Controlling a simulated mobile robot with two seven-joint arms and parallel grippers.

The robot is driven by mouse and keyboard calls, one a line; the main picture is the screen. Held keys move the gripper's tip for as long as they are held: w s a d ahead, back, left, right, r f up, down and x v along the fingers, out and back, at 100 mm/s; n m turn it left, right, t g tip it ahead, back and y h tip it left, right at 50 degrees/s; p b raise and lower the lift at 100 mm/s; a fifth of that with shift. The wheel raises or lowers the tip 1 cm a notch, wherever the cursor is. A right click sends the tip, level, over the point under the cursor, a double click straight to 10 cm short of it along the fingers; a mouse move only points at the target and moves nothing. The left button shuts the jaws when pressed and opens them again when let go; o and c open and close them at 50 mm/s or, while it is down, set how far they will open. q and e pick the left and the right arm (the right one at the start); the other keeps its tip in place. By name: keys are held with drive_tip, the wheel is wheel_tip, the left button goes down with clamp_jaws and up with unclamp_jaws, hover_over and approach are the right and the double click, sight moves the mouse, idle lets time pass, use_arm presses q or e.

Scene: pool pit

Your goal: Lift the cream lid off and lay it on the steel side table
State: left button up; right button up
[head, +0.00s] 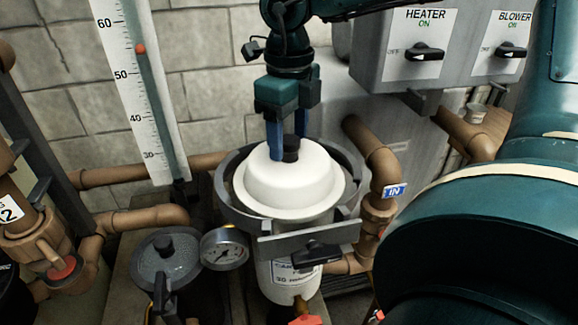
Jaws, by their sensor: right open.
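The cream lid (289,182) is a round, stepped dome with a black knob (291,150) on top. It sits level on the white filter canister (285,285), inside a grey ring clamp (226,192). My right gripper (288,150) reaches down from above with its two blue fingers around the knob. It is open, and I cannot tell whether either finger touches the knob. My left gripper is not in view. I cannot make out the steel side table.
A pressure gauge (224,248) and a grey round valve cap (166,262) stand left of the canister. Brown pipes (378,160) run close on the right. A grey switch box (425,45) hangs at upper right. My teal arm fills the right side.

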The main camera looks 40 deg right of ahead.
drive_tip(key=shift+f, duration=0.35)
drive_tip(key=shift+c, duration=0.3)
clamp_jaws()
